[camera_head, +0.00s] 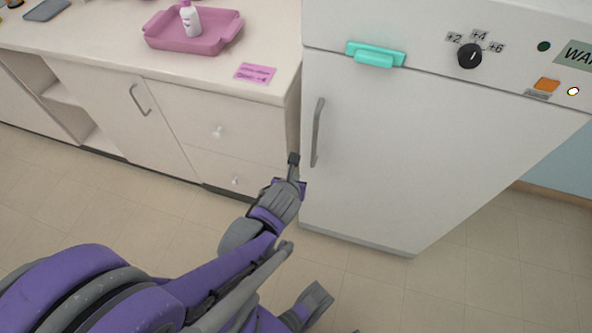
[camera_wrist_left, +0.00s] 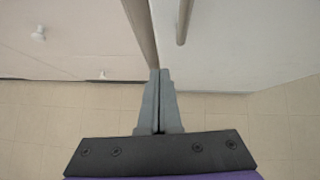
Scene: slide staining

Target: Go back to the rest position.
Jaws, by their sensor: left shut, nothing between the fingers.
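My left gripper (camera_head: 293,159) is in front of the gap between the counter's end and the white fridge-like cabinet (camera_head: 385,150). It is near the cabinet's grey vertical door handle (camera_head: 318,132), a little to its left in the head view. In the left wrist view the two grey fingers of the gripper (camera_wrist_left: 160,76) are together with nothing between them. The handle (camera_wrist_left: 184,22) shows beyond the fingertips, apart from them. The cabinet door looks shut.
A counter with drawers (camera_head: 215,130) stands at the left. On it are a pink tray (camera_head: 190,45), a white bottle (camera_head: 190,20) and a pink label (camera_head: 255,73). The cabinet has a teal latch-like handle (camera_head: 375,55) and a black dial (camera_head: 469,55). Tiled floor (camera_head: 480,280) is clear at the lower right.

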